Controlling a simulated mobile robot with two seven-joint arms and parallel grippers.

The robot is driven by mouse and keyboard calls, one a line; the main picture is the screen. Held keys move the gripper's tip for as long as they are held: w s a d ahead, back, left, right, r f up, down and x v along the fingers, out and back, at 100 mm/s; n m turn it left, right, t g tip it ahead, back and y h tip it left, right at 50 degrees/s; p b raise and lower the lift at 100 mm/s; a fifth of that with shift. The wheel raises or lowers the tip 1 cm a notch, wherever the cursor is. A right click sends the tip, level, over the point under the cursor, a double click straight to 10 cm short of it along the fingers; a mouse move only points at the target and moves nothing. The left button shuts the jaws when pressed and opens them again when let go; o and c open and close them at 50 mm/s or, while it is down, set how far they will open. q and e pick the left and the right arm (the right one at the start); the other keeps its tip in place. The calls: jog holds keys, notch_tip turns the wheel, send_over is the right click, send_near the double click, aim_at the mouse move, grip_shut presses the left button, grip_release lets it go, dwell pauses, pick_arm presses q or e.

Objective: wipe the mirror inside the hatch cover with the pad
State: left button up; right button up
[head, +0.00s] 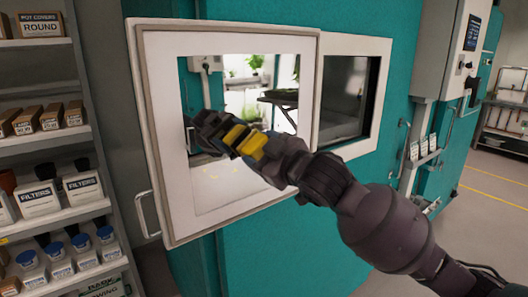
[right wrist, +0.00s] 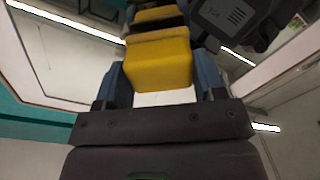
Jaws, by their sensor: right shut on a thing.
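The hatch cover (head: 155,60) is a white-framed door standing open in front of the teal wall. The mirror (head: 300,75) fills its inner face and reflects the room and my arm. My right gripper (head: 262,152) is at the middle of the mirror, shut on the yellow pad (head: 253,146). In the right wrist view the pad (right wrist: 158,66) sits between the two blue fingers of my gripper (right wrist: 160,88). Its reflection lies just beyond it, with a dark band between. I cannot tell whether the pad touches the glass. My left gripper is out of view.
The hatch opening (head: 366,100) shows dark behind the cover, to the right. A shelf rack (head: 60,142) with boxes and jars stands close on the left. A grey control box (head: 440,50) is on the right wall. Floor is free at far right.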

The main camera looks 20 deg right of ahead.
jog(key=shift+w+a, duration=0.2)
jog(key=shift+w, duration=0.25)
jog(key=shift+d, duration=0.1)
jog(key=d, duration=0.1)
jog(key=w+d, duration=0.1)
jog(key=d, duration=0.1)
jog(key=shift+w+d, duration=0.25)
jog(key=shift+d, duration=0.05)
dwell(0.3)
jog(key=shift+s+a+r, duration=0.1)
jog(key=shift+s+a, duration=0.15)
jog(key=shift+a, duration=0.4)
jog(key=shift+s+a+f, duration=0.1)
jog(key=shift+s+a, duration=0.1)
jog(key=shift+a, duration=0.4)
jog(key=shift+s+a+r, duration=0.1)
jog(key=shift+s+a, duration=0.15)
jog(key=shift+a, duration=0.4)
jog(key=shift+r, duration=0.55)
jog(key=shift+w+d, duration=0.25)
jog(key=shift+d, duration=0.35)
jog(key=shift+w+d, duration=0.25)
jog(key=shift+d, duration=0.4)
jog(key=shift+w+d, duration=0.25)
jog(key=shift+d, duration=0.35)
jog(key=shift+s+a, duration=0.1)
